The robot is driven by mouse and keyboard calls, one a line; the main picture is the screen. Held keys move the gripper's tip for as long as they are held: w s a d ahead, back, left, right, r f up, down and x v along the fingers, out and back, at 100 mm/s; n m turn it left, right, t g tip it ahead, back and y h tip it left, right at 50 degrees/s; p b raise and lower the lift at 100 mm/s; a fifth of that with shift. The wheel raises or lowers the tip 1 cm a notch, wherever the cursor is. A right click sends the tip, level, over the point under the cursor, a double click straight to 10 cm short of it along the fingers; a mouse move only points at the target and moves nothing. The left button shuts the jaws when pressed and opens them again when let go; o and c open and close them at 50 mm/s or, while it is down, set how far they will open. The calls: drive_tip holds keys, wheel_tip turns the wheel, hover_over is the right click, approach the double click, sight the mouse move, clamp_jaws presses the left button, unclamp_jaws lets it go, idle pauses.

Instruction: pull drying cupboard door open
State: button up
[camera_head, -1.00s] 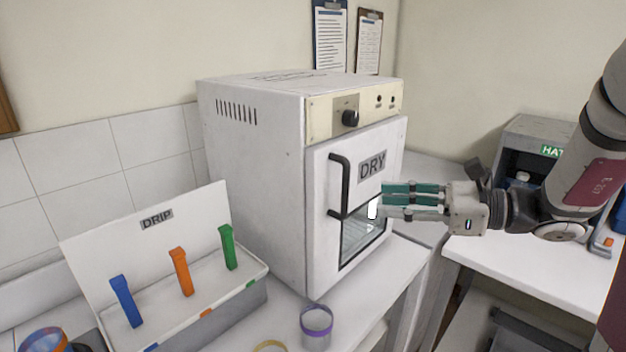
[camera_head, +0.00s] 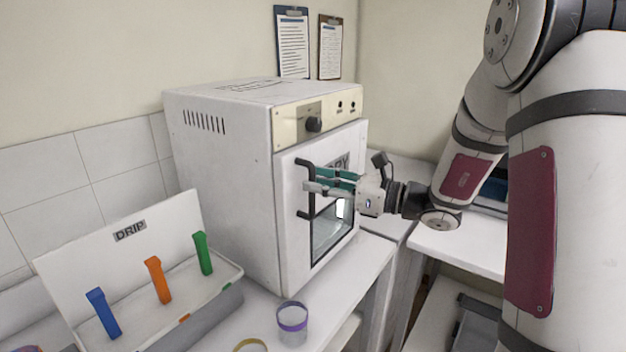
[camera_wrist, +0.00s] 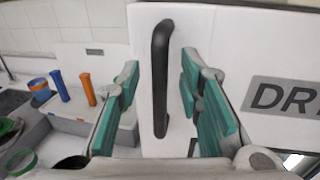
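The drying cupboard (camera_head: 222,200) is a white box on the bench with a cream control panel. Its door (camera_head: 290,255) carries a DRY label and a small window, and looks shut. A black vertical bar handle (camera_head: 311,205) stands at the door's left side. My gripper (camera_head: 308,179) is at the handle's height in front of the door. In the wrist view the handle (camera_wrist: 160,80) stands between the two teal-padded fingers (camera_wrist: 158,88), with a gap on each side. The gripper is open. The DRY label is partly hidden behind it in the head view.
A DRIP rack (camera_head: 215,285) with blue, orange and green clips stands left of the cupboard. A purple-rimmed cup (camera_head: 292,322) stands in front of the cupboard, below the door. A white side table (camera_head: 465,245) is at the right, behind my arm.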

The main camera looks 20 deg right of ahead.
drive_tip(key=shift+x, duration=1.05)
clamp_jaws()
